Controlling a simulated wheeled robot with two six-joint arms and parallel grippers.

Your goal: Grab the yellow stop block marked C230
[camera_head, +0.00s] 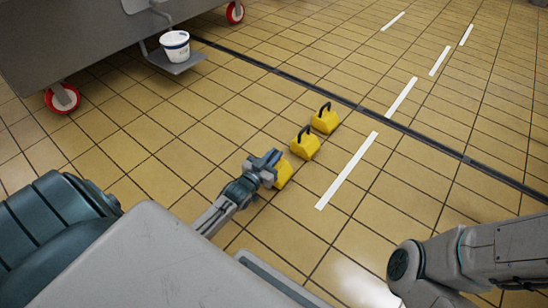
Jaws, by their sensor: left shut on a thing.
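Three yellow blocks stand in a slanting row on the tiled floor. The nearest yellow block (283,174) is partly hidden by my left gripper (271,165), which is shut on it. The middle yellow block (305,147) and the far yellow block (325,122) each have a black handle on top and stand free beyond my gripper. Markings are too small to read, so I cannot tell which block is C230. My right arm shows at the lower right, but its gripper is out of view.
A grey wheeled vat stand (85,40) with red-rimmed wheels is at the upper left. A white bucket (175,50) sits on its low shelf (177,64). A dark floor channel (345,101) runs diagonally behind the blocks. White floor dashes (347,170) lie to the right; floor around them is clear.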

